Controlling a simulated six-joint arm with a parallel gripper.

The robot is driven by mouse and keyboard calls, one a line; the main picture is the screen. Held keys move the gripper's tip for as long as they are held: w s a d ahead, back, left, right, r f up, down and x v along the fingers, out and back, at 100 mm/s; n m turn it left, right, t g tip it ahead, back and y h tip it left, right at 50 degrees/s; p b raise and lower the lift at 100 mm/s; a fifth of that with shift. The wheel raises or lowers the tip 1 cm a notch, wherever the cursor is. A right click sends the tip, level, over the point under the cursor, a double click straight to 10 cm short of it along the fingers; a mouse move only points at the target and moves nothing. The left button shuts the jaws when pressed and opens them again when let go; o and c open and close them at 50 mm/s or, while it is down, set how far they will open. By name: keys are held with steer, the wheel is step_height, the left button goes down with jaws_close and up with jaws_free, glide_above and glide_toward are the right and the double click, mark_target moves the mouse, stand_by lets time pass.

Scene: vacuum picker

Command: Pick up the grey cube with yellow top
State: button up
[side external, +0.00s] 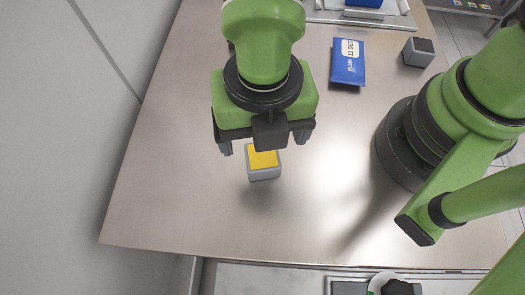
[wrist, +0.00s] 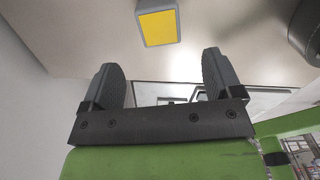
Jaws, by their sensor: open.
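The grey cube with yellow top (side external: 264,164) stands on the metal table (side external: 180,190), just below my gripper in the side external view. Part of its far edge is hidden by my gripper. My gripper (side external: 260,148) is open and empty, with its two fingers spread wide. In the wrist view the cube (wrist: 158,22) shows at the top, beyond and between the two fingertips of my gripper (wrist: 160,68). The cube is apart from both fingers.
A blue packet (side external: 348,64) lies at the back of the table. A tray (side external: 400,18) with a blue item is at the far edge. The table's left side is clear.

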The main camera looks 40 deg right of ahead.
mark_target(263, 156)
steer(key=f, duration=0.8)
steer(key=shift+w+d, duration=0.15)
steer(key=shift+w, duration=0.05)
steer(key=c, duration=1)
